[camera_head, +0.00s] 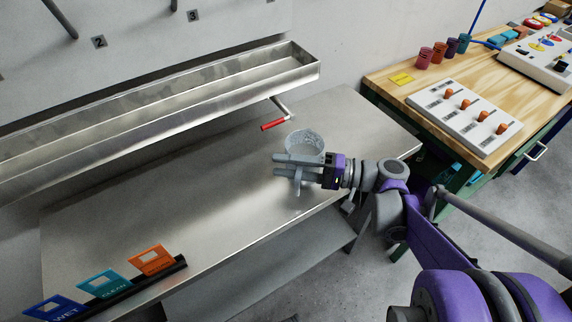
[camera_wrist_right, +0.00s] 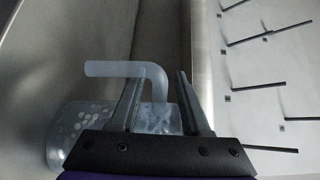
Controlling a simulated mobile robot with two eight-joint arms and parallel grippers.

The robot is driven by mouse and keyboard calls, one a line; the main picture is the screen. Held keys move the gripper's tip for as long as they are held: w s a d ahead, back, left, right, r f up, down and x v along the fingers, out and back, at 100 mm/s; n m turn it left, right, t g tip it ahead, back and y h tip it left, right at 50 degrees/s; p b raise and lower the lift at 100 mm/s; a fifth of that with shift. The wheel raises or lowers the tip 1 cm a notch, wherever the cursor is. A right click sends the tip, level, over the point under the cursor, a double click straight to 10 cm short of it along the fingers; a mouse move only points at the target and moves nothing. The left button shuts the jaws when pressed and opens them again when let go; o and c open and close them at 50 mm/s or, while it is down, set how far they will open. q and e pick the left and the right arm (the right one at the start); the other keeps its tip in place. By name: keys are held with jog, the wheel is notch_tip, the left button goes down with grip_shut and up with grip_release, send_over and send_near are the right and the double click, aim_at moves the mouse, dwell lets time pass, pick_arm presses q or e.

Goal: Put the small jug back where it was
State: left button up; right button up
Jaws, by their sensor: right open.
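The small jug (camera_head: 305,141), pale and translucent, stands on the steel bench (camera_head: 200,190) near its right end. My right gripper (camera_head: 279,166) is at the jug, its two fingers apart and pointing left in the head view, partly covering the jug's near side. In the right wrist view, the jug's body (camera_wrist_right: 62,132) lies behind and left of my right gripper (camera_wrist_right: 158,85). The jug's bent handle (camera_wrist_right: 118,69) reaches across the left finger into the gap between the fingers. I cannot tell whether either finger touches it. My left gripper is not in view.
A long steel trough (camera_head: 310,72) runs above the bench's back, with a red-handled lever (camera_head: 273,125) just behind the jug. Blue, teal and orange cards (camera_head: 152,260) stand at the front left. A wooden table (camera_head: 400,96) with a switch box (camera_head: 465,115) is at right. The bench's middle is clear.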

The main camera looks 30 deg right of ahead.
jog(key=v, duration=1.2)
jog(key=shift+p, duration=0.35)
